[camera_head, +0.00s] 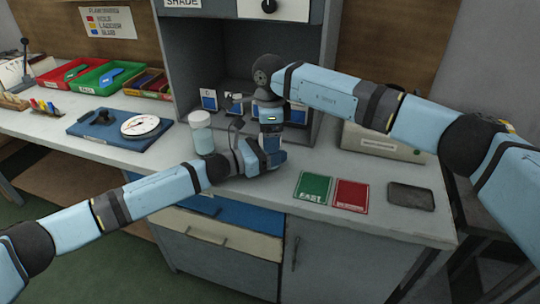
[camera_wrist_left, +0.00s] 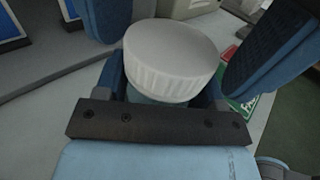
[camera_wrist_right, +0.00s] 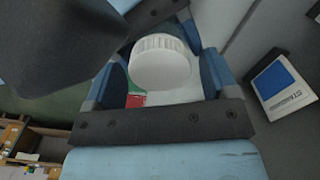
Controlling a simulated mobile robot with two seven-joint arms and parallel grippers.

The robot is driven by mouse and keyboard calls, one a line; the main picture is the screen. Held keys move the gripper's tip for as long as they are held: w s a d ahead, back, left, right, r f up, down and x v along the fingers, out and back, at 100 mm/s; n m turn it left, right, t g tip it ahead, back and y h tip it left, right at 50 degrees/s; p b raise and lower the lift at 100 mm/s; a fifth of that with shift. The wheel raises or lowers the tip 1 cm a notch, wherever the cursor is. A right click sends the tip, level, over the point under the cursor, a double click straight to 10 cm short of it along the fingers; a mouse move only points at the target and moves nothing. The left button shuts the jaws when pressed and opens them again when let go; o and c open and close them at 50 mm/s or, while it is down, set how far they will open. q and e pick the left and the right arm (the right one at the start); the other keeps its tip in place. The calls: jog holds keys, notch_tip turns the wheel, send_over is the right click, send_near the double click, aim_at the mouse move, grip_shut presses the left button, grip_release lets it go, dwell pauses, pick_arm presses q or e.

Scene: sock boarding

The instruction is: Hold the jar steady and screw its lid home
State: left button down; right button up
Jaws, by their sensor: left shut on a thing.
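The jar's white ribbed lid (camera_wrist_left: 172,55) sits on top of the jar in the left wrist view; only a sliver of the pale jar body (camera_wrist_left: 150,98) shows below it. How tightly the lid sits cannot be told. My left gripper (camera_head: 270,157) is shut around the jar body, low over the bench front. My right gripper (camera_head: 270,140) points down from above. Its fingers are open on either side of the lid (camera_wrist_right: 162,66), with gaps visible in the right wrist view. In the head view the grippers hide the held jar.
Another white-capped jar (camera_head: 201,131) stands left of my left gripper. Behind are the grey cabinet (camera_head: 195,60) and small blue-white cards (camera_head: 209,100). Green (camera_head: 313,187) and red (camera_head: 351,195) cards and a dark flat pad (camera_head: 411,197) lie to the right. A blue board with a dial (camera_head: 140,126) lies left.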

jog(key=c, duration=0.9)
jog(key=m, duration=0.4)
jog(key=shift+m, duration=0.4)
jog(key=o, duration=1)
jog(key=shift+o, duration=0.2)
jog(key=shift+r, duration=2.25)
jog(key=shift+c, duration=0.3)
notch_tip(320, 180, up, 4)
jog(key=shift+f, duration=0.25)
jog(key=shift+c, duration=0.2)
